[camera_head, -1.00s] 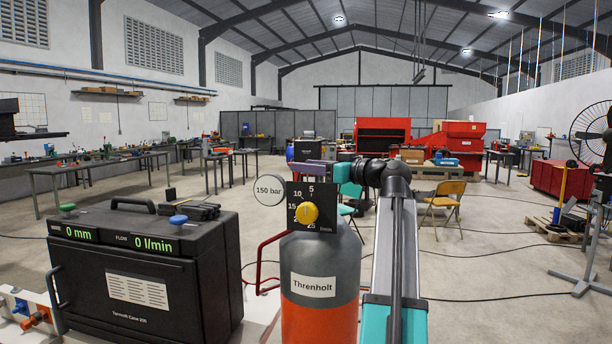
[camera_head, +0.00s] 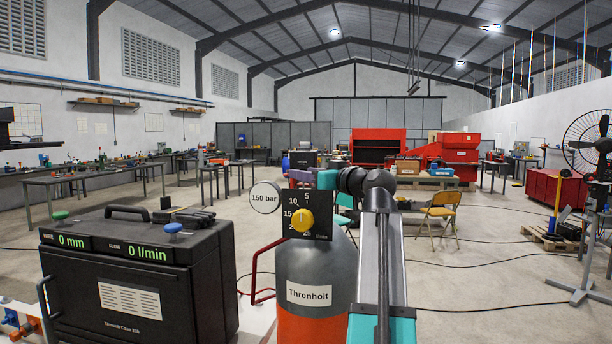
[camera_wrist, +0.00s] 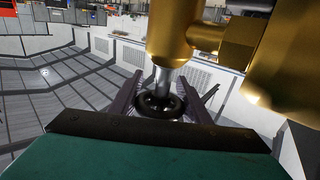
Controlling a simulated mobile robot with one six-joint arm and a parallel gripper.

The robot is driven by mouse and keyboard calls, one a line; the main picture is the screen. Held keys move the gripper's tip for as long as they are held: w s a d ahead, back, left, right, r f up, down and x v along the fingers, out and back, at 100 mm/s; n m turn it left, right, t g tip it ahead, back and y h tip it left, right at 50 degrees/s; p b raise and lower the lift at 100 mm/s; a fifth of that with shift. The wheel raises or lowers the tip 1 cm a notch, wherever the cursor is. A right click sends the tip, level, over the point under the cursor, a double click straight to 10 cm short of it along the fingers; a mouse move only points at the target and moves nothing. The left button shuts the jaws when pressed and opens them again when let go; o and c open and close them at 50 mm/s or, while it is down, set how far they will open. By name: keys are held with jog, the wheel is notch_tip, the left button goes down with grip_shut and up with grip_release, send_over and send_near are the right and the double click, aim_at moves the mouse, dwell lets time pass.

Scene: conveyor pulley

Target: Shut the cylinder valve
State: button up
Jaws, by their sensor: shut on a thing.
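The grey and orange gas cylinder (camera_head: 312,262), labelled Threnholt, stands upright in the middle of the head view. At its top are a round 150 bar gauge (camera_head: 265,197) and a black dial plate with a yellow knob (camera_head: 302,219). My gripper (camera_head: 302,175) is behind this plate, partly hidden. In the wrist view, the brass valve body (camera_wrist: 170,38) has a steel stem leading to a black handwheel (camera_wrist: 160,105). My gripper's purple fingers (camera_wrist: 161,98) lie on either side of the handwheel and are shut on it.
A black case (camera_head: 135,285) with green readouts, 0 mm and 0 l/min, stands left of the cylinder. A red tubular frame (camera_head: 254,275) is between them. A yellow chair (camera_head: 440,215) and a fan (camera_head: 590,145) are at the right.

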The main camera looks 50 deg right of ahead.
jog(key=o, duration=1)
jog(key=shift+o, duration=0.2)
jog(key=shift+r, duration=0.15)
jog(key=s+a+r, duration=0.1)
jog(key=s+a, duration=0.2)
jog(key=s+a+r+b, duration=0.1)
jog(key=s+a+r, duration=0.1)
jog(key=s+a, duration=0.1)
jog(key=s+a+r+b, duration=0.1)
jog(key=s+a, duration=0.1)
jog(key=s, duration=0.2)
jog(key=shift+s+a+r, duration=0.2)
jog(key=shift+s+a, duration=0.15)
jog(key=shift+a, duration=0.05)
jog(key=shift+s+a+r+p, duration=0.15)
jog(key=shift+s+p, duration=0.05)
jog(key=shift+p, duration=0.1)
jog(key=shift+s+a+p, duration=0.55)
jog(key=shift+s+p, duration=0.1)
jog(key=shift+p, duration=0.25)
